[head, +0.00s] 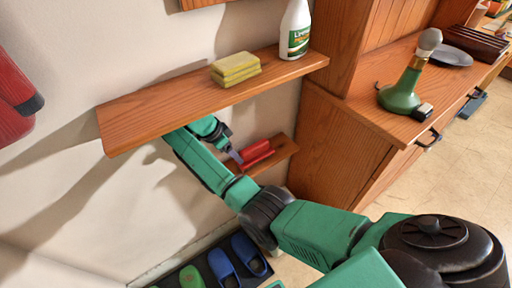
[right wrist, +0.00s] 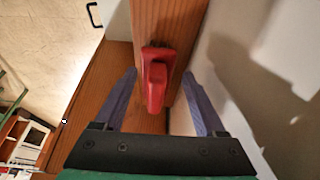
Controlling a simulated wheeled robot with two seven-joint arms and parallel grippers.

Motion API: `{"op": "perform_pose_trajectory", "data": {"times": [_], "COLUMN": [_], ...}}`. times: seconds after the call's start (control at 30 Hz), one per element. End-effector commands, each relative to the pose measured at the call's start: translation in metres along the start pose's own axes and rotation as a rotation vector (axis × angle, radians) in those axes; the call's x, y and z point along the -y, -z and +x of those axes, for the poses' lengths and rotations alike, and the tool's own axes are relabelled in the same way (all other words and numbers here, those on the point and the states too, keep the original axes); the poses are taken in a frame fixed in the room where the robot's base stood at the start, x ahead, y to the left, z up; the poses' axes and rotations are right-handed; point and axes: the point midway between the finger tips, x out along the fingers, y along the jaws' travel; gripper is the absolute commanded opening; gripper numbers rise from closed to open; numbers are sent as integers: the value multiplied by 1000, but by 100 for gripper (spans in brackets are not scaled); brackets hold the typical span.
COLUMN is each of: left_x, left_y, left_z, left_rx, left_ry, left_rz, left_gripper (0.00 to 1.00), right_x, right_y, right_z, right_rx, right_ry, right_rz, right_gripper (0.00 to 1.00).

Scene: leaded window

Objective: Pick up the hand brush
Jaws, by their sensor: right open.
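The red hand brush (head: 258,152) lies on the small lower wooden shelf in the head view. In the right wrist view the brush (right wrist: 157,78) points toward me, its near end between my fingers. My right gripper (head: 236,157) is at the near left end of the brush. In the right wrist view my right gripper (right wrist: 160,73) is open, with one finger on each side of the brush and visible gaps to both. The brush's underside is hidden. My left gripper is not in view.
Above my right forearm is a wooden shelf (head: 150,110) with yellow sponges (head: 236,68) and a white bottle (head: 296,30). The lower shelf (head: 284,152) is close to the wall and a wooden cabinet (head: 330,150). Slippers (head: 222,268) stand on a dark mat below.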

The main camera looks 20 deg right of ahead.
Motion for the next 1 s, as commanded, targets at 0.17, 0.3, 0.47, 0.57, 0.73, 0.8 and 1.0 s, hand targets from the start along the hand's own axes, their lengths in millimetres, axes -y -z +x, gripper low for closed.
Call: {"op": "perform_pose_trajectory", "data": {"times": [0.17,0.3,0.47,0.57,0.73,0.8,1.0], "left_x": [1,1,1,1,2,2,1], "left_y": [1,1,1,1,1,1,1], "left_z": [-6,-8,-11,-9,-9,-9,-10], "left_rx": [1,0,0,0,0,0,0], "left_ry": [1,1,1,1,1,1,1], "left_rz": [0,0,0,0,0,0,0], "left_gripper": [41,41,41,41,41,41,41], "right_x": [1,1,1,1,2,1,1], "right_y": [39,54,86,81,80,80,80], "right_z": [14,21,34,56,63,63,64], "right_rx": [-3,-1,-3,-1,0,0,0], "right_ry": [1,1,0,0,3,3,2], "right_rz": [0,-2,1,-5,-2,-2,-3], "right_gripper": [72,72,72,72,72,72,72]}}
